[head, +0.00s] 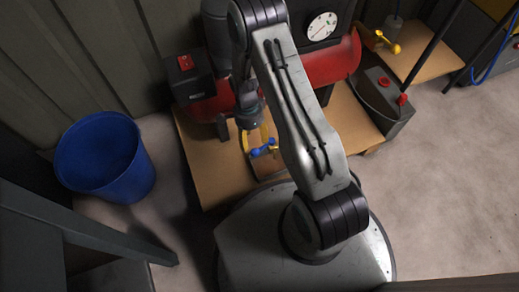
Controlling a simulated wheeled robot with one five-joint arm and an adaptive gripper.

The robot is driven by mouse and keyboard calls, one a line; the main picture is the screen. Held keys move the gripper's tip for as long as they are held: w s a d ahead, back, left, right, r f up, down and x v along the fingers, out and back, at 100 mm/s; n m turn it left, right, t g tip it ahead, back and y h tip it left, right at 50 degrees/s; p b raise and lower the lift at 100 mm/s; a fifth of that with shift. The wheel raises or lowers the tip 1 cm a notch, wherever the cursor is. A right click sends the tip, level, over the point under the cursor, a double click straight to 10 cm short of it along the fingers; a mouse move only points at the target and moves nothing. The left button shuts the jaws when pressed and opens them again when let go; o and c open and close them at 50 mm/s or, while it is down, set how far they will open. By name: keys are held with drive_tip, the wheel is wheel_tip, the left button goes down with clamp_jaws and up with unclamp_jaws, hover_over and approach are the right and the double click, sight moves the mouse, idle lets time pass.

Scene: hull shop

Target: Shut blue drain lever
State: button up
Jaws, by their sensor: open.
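The blue drain lever (263,149) shows small, low in front of the red tank, beside the wooden board. It looks to lie crosswise, tilted up to the right. My gripper (249,119) hangs from my arm, just above and left of the lever in the picture. It is open and looks empty. I see no contact with the lever, but the height gap is hard to judge. My arm link covers the area right of the lever.
The red tank (331,64) carries a round gauge (322,26) and a dark box with a red switch (186,62). A blue bin (104,157) stands at left. A grey toolbox (380,104) and a yellow lever (386,42) are at right. Open floor (450,170) lies right.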

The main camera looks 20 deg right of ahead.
sight(254, 150)
drive_tip(key=shift+s+f+b, duration=0.15)
drive_tip(key=shift+f+b, duration=0.65)
drive_tip(key=shift+b, duration=0.25)
drive_tip(key=shift+s+f+b, duration=0.1)
drive_tip(key=shift+f+b, duration=0.65)
drive_tip(key=shift+b, duration=0.25)
drive_tip(key=shift+s+f+b, duration=0.25)
drive_tip(key=shift+f+b, duration=0.2)
drive_tip(key=shift+f, duration=0.6)
drive_tip(key=shift+s+f+b, duration=0.2)
drive_tip(key=shift+f+b, duration=0.25)
drive_tip(key=shift+f, duration=0.6)
drive_tip(key=shift+c, duration=0.3)
clamp_jaws()
